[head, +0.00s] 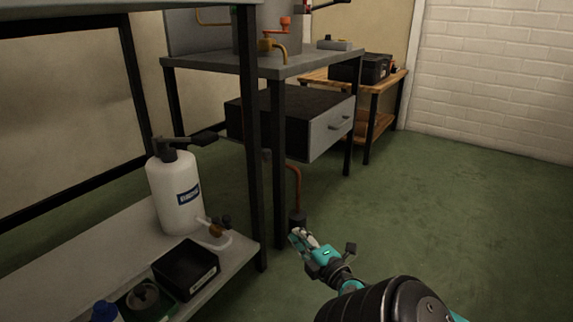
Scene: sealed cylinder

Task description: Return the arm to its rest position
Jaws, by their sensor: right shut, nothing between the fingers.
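My right gripper (299,236) is at the bottom middle of the head view, on the end of my right arm, which comes in from the bottom right. It is teal and dark grey. Its fingers are shut and hold nothing. It appears beside the right end of the low grey shelf (110,237), with green floor behind it. My left gripper is not in the view.
On the low shelf stand a white pump bottle (174,195) and a black box (186,268). A dark-legged workbench (285,66) with a drawer unit (328,132) stands behind. A wooden table (385,92) holds a black case (360,68). Green floor (470,210) at right is clear.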

